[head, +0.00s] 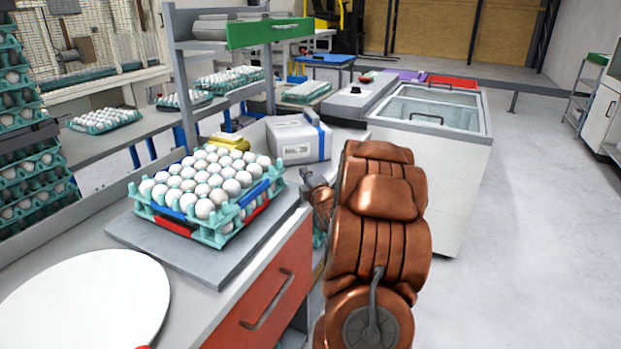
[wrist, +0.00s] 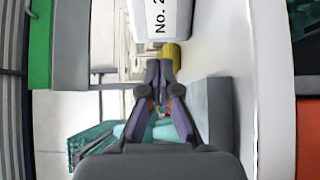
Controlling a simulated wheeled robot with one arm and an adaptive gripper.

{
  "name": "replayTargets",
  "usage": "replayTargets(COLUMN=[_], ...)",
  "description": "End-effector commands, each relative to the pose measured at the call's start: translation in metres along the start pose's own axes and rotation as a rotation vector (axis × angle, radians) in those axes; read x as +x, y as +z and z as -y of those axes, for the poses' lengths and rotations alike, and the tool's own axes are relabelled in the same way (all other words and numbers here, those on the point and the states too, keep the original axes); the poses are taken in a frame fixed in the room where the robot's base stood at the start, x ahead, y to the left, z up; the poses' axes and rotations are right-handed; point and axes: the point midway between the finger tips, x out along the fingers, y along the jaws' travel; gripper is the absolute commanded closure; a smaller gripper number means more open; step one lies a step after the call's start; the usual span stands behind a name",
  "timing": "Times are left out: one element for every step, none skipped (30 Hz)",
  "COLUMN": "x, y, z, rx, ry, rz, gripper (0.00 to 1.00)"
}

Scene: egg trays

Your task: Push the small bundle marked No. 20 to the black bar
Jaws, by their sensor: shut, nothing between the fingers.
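The small bundle is a white, box-shaped pack (head: 298,140) with a blue strap, on the bench behind the egg tray. In the wrist view its white side (wrist: 150,20) shows at the top, with a label cut off after "No. 2". My gripper (wrist: 165,66) is shut and empty, its fingertips pointing toward the bundle with a small gap apparent between them. In the head view my gripper (head: 306,174) is partly hidden by my copper arm, in front of the bundle. I cannot make out the black bar in either view.
A teal tray of white eggs (head: 230,232) stands on a grey slab (head: 180,257), left of my gripper. A yellow pack (head: 230,141) lies left of the bundle. A green-fronted shelf (head: 270,32) is above. A white chest with a glass top (head: 440,170) stands at right.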

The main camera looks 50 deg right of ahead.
Motion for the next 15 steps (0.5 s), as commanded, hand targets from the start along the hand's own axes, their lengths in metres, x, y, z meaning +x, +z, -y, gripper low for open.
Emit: replayTargets(x=[0.008,0.012,0.017,0.021,0.025,0.03,0.034,0.038,0.043,0.047,0.051,0.055,0.059,0.062,0.067], y=[-0.001,-0.001,0.0,0.0,0.0,0.001,0.001,0.001,0.001,0.001,0.002,0.002,0.002,0.002,0.002], z=[0.0,-0.001,-0.001,-0.001,-0.001,-0.001,-0.001,-0.001,-0.001,-0.001,-0.001,0.0,0.0,0.0,-0.001], rx=[0.001,0.001,0.0,-0.001,-0.001,0.0,0.0,0.0,-0.001,-0.001,-0.001,-0.001,0.0,0.0,0.0], ry=[0.001,0.002,0.003,0.003,0.003,0.002,0.001,0.001,0.001,0.002,0.002,0.001,0.001,0.001,0.002], rz=[-0.002,-0.001,-0.001,-0.001,0.0,0.001,0.001,0.0,0.001,0.001,0.002,0.003,0.002,0.002,0.002], gripper=[1.0,1.0,1.0,1.0,1.0,1.0,1.0,1.0,1.0,1.0,1.0,1.0,1.0,1.0,1.0])
